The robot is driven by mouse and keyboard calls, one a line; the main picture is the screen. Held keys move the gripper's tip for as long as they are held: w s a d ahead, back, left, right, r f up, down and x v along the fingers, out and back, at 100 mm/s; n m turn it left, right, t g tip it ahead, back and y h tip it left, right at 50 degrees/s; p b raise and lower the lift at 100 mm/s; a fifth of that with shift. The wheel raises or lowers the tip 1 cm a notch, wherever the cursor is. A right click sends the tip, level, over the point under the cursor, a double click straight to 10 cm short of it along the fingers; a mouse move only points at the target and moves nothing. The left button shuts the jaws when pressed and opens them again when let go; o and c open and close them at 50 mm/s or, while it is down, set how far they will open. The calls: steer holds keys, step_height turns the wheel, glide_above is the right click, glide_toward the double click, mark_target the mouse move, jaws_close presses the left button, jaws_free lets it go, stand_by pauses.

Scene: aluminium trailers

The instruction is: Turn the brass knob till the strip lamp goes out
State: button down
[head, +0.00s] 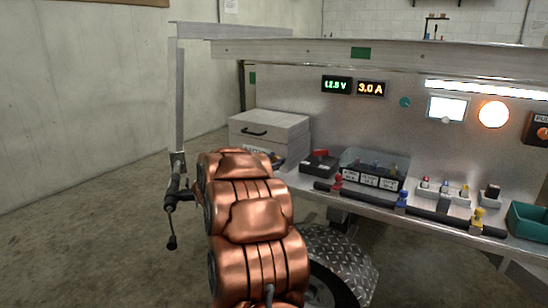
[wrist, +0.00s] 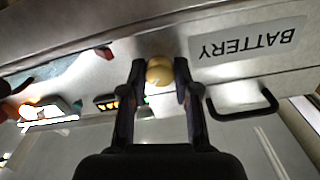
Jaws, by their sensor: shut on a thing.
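The round brass knob (wrist: 159,71) sits between the two dark fingers of my gripper (wrist: 158,84) in the wrist view. The fingers are closed on its sides. The wrist picture is upside down. In the head view my own copper arm hides the knob and most of the gripper. The strip lamp (head: 487,89) is a long white bar under the trailer's upper edge at right, and it is brightly lit. A bright bar, likely the same lamp, shows at the left of the wrist view (wrist: 48,122).
A pale box with a black handle (head: 269,124) stands left on the trailer shelf; a BATTERY label (wrist: 247,41) shows in the wrist view. Displays (head: 354,87) read about 12.8 V and 3.0 A. A lit round lamp (head: 493,114) and a clear-lidded switch box (head: 373,168) are further right.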

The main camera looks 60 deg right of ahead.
steer(key=shift+m, duration=1.3)
steer(key=c, duration=0.9)
jaws_free()
steer(key=a, duration=1.2)
steer(key=shift+s, duration=0.3)
steer(key=shift+p, duration=0.3)
